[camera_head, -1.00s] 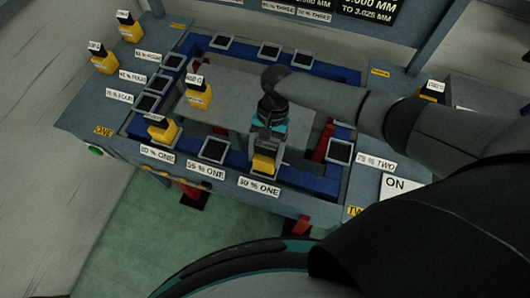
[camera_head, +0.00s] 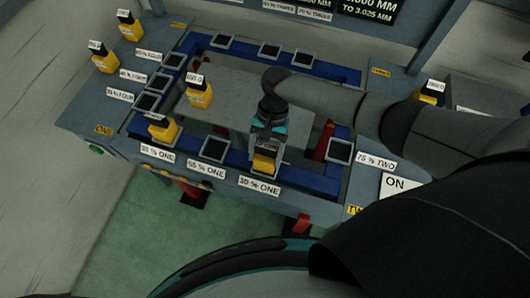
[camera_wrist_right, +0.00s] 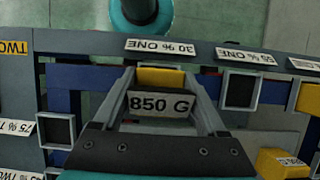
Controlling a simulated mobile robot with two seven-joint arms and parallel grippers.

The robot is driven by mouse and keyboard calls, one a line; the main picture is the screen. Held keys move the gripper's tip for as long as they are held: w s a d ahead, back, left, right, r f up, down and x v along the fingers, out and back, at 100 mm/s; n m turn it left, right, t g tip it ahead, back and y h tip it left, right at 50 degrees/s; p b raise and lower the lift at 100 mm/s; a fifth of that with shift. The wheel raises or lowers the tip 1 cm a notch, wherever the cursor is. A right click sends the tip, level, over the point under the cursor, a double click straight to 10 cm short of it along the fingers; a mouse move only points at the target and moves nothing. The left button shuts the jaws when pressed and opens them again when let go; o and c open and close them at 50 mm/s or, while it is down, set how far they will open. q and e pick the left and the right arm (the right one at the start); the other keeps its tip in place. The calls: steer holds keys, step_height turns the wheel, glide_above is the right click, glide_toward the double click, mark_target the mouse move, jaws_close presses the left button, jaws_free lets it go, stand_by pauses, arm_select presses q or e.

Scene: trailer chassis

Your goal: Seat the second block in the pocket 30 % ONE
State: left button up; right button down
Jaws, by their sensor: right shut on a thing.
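My right gripper (camera_head: 266,152) points down at the front rail of the blue frame, shut on a yellow block (camera_head: 264,164). In the right wrist view the block's yellow end (camera_wrist_right: 160,77) and its 850 G label (camera_wrist_right: 158,104) show between the two fingers. The block is right behind the 30 % ONE label (camera_head: 259,185), which also shows in the wrist view (camera_wrist_right: 162,47). The block and gripper hide the pocket there, so I cannot tell how deep the block sits. Another yellow block (camera_head: 163,131) stands at the 80 % ONE pocket. My left gripper is out of view.
The 55 % ONE pocket (camera_head: 214,149) is empty, as is the 75 % TWO pocket (camera_head: 340,151). A yellow block (camera_head: 199,95) stands on the grey middle plate. More blocks stand at the far left (camera_head: 104,62) and at the right (camera_head: 430,95).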

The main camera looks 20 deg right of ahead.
steer(key=shift+f+b, duration=0.6)
steer(key=shift+f, duration=0.3)
steer(key=shift+c, duration=1.4)
jaws_free()
steer(key=shift+o, duration=1.4)
steer(key=v, duration=1.5)
steer(key=shift+p, duration=0.45)
steer(key=shift+r, duration=0.1)
